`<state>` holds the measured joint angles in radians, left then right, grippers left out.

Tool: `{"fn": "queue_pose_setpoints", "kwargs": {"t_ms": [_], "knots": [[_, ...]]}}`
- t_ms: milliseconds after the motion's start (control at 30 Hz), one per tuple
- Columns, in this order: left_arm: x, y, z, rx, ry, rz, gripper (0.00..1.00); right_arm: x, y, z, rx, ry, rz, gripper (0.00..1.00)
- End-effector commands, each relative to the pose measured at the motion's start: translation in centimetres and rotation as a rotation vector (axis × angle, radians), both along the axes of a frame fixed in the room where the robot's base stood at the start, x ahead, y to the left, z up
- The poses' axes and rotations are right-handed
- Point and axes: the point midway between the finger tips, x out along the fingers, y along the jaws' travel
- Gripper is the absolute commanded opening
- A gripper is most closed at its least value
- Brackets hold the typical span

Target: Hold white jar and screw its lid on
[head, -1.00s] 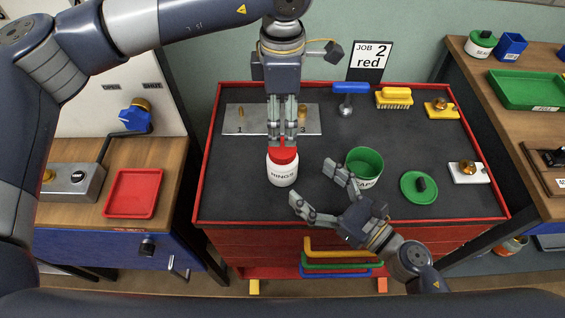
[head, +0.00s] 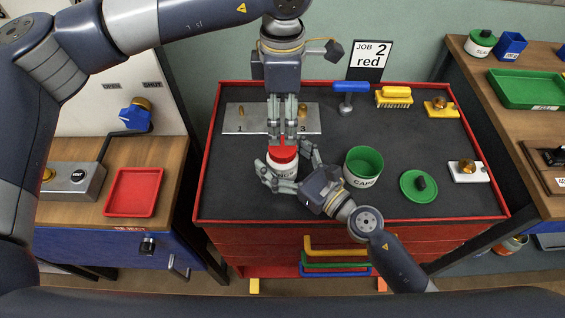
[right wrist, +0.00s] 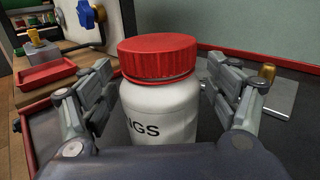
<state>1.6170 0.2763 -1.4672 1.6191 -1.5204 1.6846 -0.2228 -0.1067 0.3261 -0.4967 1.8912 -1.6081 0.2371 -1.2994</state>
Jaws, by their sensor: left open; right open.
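The white jar (head: 281,168) with black lettering stands upright on the dark bench top, and it fills the middle of the right wrist view (right wrist: 160,108). The red lid (head: 284,154) sits level on its mouth, with a thin dark line under its rim in the right wrist view (right wrist: 158,56). My left gripper (head: 283,141) points straight down at the lid, open; whether its tips touch the lid I cannot tell. My right gripper (head: 281,168) is open, a finger on each side of the jar body, with gaps visible in the wrist view.
A green open cup (head: 364,163) stands right of my right gripper, with a green lid (head: 419,187) beyond it. A metal plate with brass pegs (head: 240,121) lies behind the jar. A blue-handled tool (head: 350,90) and yellow brush (head: 394,97) stand at the back. The red-rimmed bench (head: 208,150) ends at left.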

Motion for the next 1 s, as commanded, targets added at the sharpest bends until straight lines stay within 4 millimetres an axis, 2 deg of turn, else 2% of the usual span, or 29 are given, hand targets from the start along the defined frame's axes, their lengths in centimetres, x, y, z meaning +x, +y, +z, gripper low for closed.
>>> {"fn": "queue_pose_setpoints", "kwargs": {"t_ms": [67, 400, 433, 633, 1000], "knots": [[0.0, -0.01, 0.0, 0.0, 0.0, 0.0, 0.66, 0.0, -0.01, 0.01, 0.0, 0.0, 0.0, 0.81], [0.0, -0.01, 0.0, 0.0, 0.0, 0.0, 0.66, -0.01, -0.04, 0.01, 0.0, 0.0, 0.0, 0.04], [0.0, -0.01, 0.0, 0.0, 0.0, 0.002, 0.66, -0.01, -0.04, 0.01, 0.0, 0.0, 0.0, 0.0], [0.0, -0.01, -0.01, -0.001, 0.0, 0.133, 0.66, -0.02, -0.05, 0.01, 0.0, 0.0, 0.0, 0.0], [0.03, 0.03, 0.0, -0.002, 0.002, 0.658, 0.66, -0.01, -0.06, 0.01, -0.001, -0.001, 0.0, 0.0]]}}
